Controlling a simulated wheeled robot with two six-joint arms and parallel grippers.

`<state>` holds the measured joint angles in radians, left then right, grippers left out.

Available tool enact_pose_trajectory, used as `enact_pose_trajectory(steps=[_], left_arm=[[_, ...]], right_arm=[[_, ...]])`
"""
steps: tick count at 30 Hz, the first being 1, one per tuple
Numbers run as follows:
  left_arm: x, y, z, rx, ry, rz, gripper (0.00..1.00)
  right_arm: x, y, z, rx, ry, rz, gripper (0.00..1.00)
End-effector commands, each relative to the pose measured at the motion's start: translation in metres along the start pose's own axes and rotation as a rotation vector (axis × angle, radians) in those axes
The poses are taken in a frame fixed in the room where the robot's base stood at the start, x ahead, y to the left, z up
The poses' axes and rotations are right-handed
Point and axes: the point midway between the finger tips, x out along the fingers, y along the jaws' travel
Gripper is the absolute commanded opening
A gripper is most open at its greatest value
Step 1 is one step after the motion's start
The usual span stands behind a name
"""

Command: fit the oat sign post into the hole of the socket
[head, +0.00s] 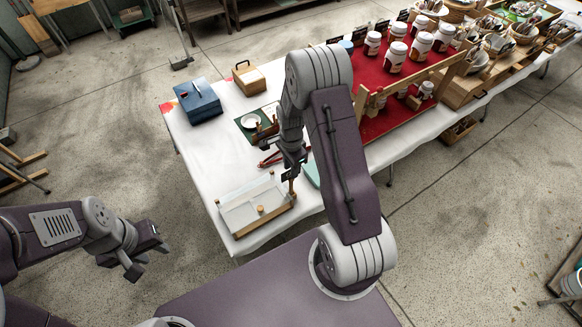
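My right gripper (291,172) is over the front part of the white table, above the right end of a shallow pale tray. A thin brown post (291,187) points down from between its fingertips, and its lower end is close to the tray's wooden front bar (266,221). I cannot tell whether the post touches the bar or is in a hole. No oat sign lettering is readable, and the socket hole is too small to make out. My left gripper (146,259) is open and empty, off the table at the lower left.
The pale tray (238,217) has a small wooden knob. Red-handled tools (270,159), a green mat with a white dish (250,121), a blue box (199,101) and a wooden box (248,79) lie behind. White jars (395,56) stand on red cloth at the right.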

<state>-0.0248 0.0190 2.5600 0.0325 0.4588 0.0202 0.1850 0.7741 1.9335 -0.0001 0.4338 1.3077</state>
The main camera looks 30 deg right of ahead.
Motion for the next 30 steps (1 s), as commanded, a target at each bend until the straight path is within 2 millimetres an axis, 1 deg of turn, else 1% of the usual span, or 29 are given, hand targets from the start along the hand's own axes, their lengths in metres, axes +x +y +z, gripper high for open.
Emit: enact_pose_trajectory(steps=[3,5,8,12,15,18,21,30], left_arm=[[0.0,0.0,0.0,0.0,0.0,0.0,0.36],[0.002,0.0,0.0,0.0,0.0,0.0,0.36],[0.005,0.0,0.001,0.0,0.0,0.0,0.36],[0.008,0.0,0.001,0.0,0.0,0.0,0.36],[0.009,0.0,0.001,0.0,0.0,0.0,0.36],[0.009,0.0,0.001,0.0,0.0,0.0,0.36],[0.009,0.0,0.001,0.0,0.0,0.0,0.36],[0.009,0.0,0.001,0.0,0.0,0.0,0.36]], right_arm=[[-0.002,0.0,0.0,0.0,0.0,-0.001,0.29],[-0.007,-0.001,0.0,0.0,0.0,-0.002,0.29],[-0.027,-0.002,0.0,0.0,0.002,-0.007,0.29],[-0.059,-0.001,0.0,0.0,0.002,-0.006,0.29],[-0.077,-0.001,0.0,0.0,0.001,-0.005,0.29],[-0.087,-0.001,0.0,0.0,0.001,-0.002,0.29],[-0.091,0.0,0.0,0.0,0.0,0.0,0.29],[-0.091,0.0,0.0,0.0,0.0,0.0,0.29]])
